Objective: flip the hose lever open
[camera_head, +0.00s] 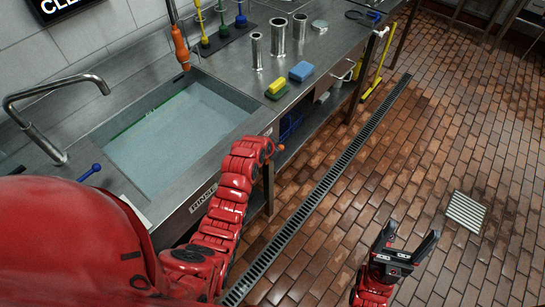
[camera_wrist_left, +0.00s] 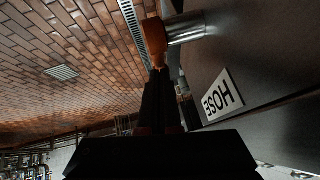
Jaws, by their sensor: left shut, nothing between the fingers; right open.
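The hose lever (camera_wrist_left: 154,36) is an orange handle beside a short metal pipe (camera_wrist_left: 187,28), at the top of the left wrist view. A white HOSE label (camera_wrist_left: 222,95) is on the dark metal panel to its right. My left gripper (camera_wrist_left: 158,74) is shut and empty, its black fingertips at the lever's near end. I cannot tell whether they touch it. In the head view my left arm reaches along the sink's front and its fingers are hidden. My right gripper (camera_head: 411,234) is open and empty above the brick floor, far from the counter.
The sink (camera_head: 180,130) has a RINSE label (camera_head: 203,198) on its front and a curved faucet (camera_head: 60,90) at the left. The floor around the drain channel (camera_head: 320,185) is clear.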

